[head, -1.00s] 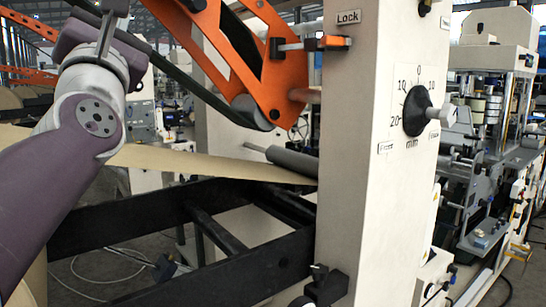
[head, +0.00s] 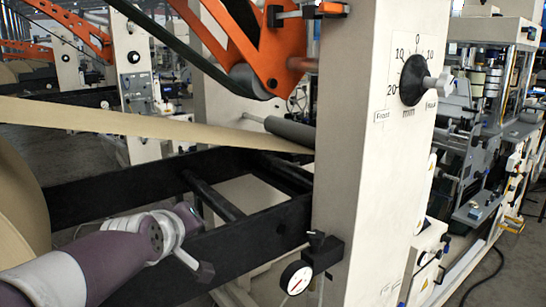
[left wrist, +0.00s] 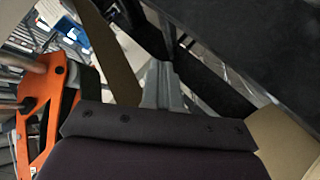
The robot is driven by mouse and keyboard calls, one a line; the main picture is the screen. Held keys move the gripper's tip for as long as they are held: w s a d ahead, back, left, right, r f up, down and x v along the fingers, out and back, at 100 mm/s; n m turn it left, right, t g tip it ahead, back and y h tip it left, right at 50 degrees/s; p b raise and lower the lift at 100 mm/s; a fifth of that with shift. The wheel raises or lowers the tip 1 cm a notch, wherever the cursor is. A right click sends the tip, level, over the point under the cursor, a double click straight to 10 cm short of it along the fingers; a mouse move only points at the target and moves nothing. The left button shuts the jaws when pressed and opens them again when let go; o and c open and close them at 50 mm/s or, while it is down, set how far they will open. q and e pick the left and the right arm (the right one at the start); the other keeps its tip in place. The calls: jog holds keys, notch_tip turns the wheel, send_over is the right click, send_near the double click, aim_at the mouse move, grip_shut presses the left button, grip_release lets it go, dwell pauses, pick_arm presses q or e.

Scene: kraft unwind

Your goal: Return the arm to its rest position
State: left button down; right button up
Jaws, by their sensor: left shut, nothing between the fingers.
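My left arm (head: 150,238) enters the head view from the lower left and lies low, in front of the black frame beams. In the left wrist view my left gripper (left wrist: 163,82) shows as grey fingers pressed together, with nothing held between them. My right arm and right gripper are not in view.
A kraft paper web (head: 150,124) runs from the paper roll (head: 20,215) toward the white machine column (head: 368,150). Black beams (head: 240,240) cross below the web. An orange bracket (head: 275,50) hangs above; a dial gauge (head: 296,278) sits at the column's lower left.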

pick_arm(q)
jog(key=s+a+f+m+g+y, duration=0.1)
jog(key=s+f+m+g, duration=0.4)
jog(key=s+f, duration=0.75)
jog(key=s+a+f+m+g, duration=0.2)
jog(key=s+f+g, duration=0.65)
jog(key=f, duration=0.65)
notch_tip(320, 180, up, 13)
jog(key=s+t+p, duration=0.1)
jog(key=t+p, duration=0.1)
jog(key=p, duration=1.1)
jog(key=shift+f, duration=0.15)
